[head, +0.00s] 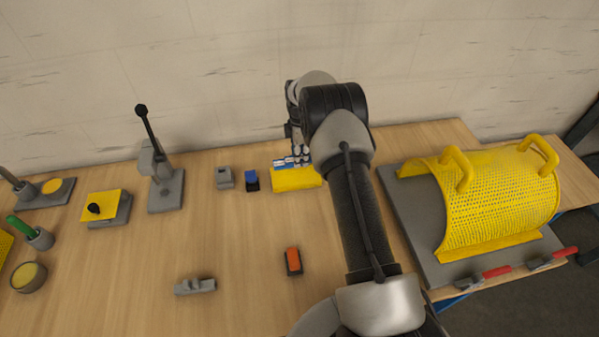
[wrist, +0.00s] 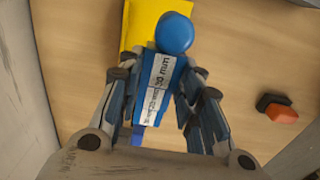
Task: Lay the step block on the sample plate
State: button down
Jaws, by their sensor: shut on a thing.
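My gripper (wrist: 155,90) is shut on a blue piece (wrist: 150,88) with white lettered strips and a round blue knob (wrist: 175,33) at one end. I take this for the step block, but its steps do not show clearly. In the head view the piece (head: 291,161) is small and partly hidden by my arm. A yellow slab (head: 297,180), also in the wrist view (wrist: 150,15), lies below and beside it. The frames do not show whether they touch. Which thing is the sample plate is not clear; a yellow square plate (head: 88,208) on a grey base stands at the left.
A blue-black block (head: 252,181), a grey block (head: 224,178), an orange-black block (head: 293,261) and a grey part (head: 195,286) lie on the table. A lever press (head: 165,190) stands left. A yellow perforated guard (head: 500,197) stands right.

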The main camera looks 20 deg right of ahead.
aim_at(300, 177)
jog(key=shift+w+f+b, duration=0.1)
jog(key=shift+f+b, duration=0.4)
jog(key=shift+f, duration=3.5)
jog(key=shift+f, duration=0.15)
jog(key=c, duration=1.1)
grip_release()
